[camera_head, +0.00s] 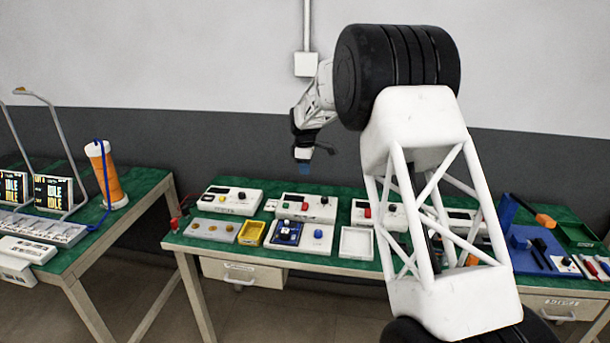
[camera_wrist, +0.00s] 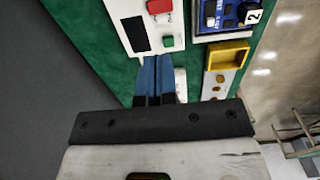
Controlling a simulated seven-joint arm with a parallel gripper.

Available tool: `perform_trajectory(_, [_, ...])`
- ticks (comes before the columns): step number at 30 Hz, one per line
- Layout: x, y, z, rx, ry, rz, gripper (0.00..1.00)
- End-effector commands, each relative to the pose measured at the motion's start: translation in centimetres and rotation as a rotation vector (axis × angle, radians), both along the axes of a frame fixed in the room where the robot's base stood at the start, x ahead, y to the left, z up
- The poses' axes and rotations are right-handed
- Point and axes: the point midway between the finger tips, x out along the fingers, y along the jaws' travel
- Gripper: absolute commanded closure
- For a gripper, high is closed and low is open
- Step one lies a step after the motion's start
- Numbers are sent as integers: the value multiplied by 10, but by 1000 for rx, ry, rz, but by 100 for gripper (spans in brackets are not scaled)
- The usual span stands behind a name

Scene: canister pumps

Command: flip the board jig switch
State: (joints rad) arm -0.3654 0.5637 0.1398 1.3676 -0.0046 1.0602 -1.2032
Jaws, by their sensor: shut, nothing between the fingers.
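A blue circuit board (camera_head: 287,232) sits on a white base with a round blue knob (camera_head: 318,234), on the green table. The board also shows at the top of the wrist view (camera_wrist: 226,14). Behind it stands a white box (camera_head: 307,207) with a dark display, a red part and a green button; in the wrist view the red part (camera_wrist: 158,6) and green button (camera_wrist: 168,41) show. My gripper (camera_head: 303,168) is shut and empty above the table's back part. In the wrist view its blue fingertips (camera_wrist: 157,58) overlap the box's near edge. I cannot tell which part is the jig's switch.
A yellow tray (camera_head: 252,233) and a grey plate with round pieces (camera_head: 212,230) lie left of the board. An empty white tray (camera_head: 356,243) lies to its right. More white boxes line the back. A blue tool holder (camera_head: 530,250) stands far right.

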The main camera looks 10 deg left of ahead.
Motion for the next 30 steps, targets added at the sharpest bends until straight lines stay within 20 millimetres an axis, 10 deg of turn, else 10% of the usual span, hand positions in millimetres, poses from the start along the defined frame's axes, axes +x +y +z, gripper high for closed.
perform_trajectory(19, [11,0,-6,0,-5,0,100])
perform_trajectory(30, [12,-1,-43,-1,-3,0,100])
